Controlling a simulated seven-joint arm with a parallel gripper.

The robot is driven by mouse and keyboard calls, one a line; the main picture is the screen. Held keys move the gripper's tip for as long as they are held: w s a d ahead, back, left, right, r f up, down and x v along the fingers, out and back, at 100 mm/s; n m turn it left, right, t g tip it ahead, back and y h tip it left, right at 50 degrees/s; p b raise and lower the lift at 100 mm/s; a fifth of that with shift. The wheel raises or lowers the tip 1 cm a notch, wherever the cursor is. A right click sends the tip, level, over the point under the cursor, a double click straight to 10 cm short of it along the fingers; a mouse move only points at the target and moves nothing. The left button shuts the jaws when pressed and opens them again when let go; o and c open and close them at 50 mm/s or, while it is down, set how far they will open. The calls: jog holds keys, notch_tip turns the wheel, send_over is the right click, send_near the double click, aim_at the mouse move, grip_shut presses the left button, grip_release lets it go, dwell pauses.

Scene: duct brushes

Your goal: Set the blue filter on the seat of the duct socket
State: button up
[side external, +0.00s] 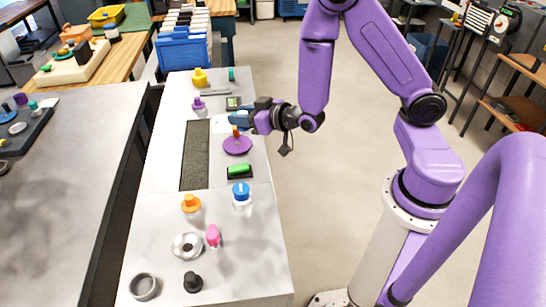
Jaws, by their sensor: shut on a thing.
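My gripper (236,121) is over the far half of the white bench. It is shut on what looks like the upright orange stem of a purple disc (237,146). The fingertips are small and partly hide the stem. I cannot tell whether the disc touches the bench. A round blue piece (240,188) with a pale mark on top sits on a white base, nearer the camera than the gripper; it may be the blue filter. A pale flanged ring (187,246) with a dark centre and a grey open ring (144,287) lie on the near bench. I cannot tell which is the duct socket.
A green block in a dark tray (239,172) lies between the purple disc and blue piece. A long dark mat (195,155) lies left of the gripper. Orange (191,203), pink (213,236) and black (193,282) knobbed pieces stand nearby. The near right bench is clear.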

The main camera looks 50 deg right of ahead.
jog(key=s+a+n+g+y, duration=0.2)
jog(key=s+a+n+y, duration=0.15)
jog(key=a, duration=0.45)
jog(key=s+a+n+g+y, duration=0.25)
jog(key=a+n+y, duration=0.2)
jog(key=a, duration=0.25)
jog(key=s+a+n+g+y, duration=0.2)
jog(key=s+a+n+g, duration=0.2)
jog(key=s, duration=0.5)
jog(key=s+a+n+g+y, duration=0.3)
jog(key=s+a+g, duration=0.3)
jog(key=s+a, duration=0.2)
jog(key=shift+s+f+n, duration=0.45)
jog(key=shift+s+n, duration=0.05)
jog(key=shift+n, duration=0.4)
jog(key=shift+a, duration=0.1)
jog(key=shift+f, duration=4.8)
jog(key=shift+f, duration=0.15)
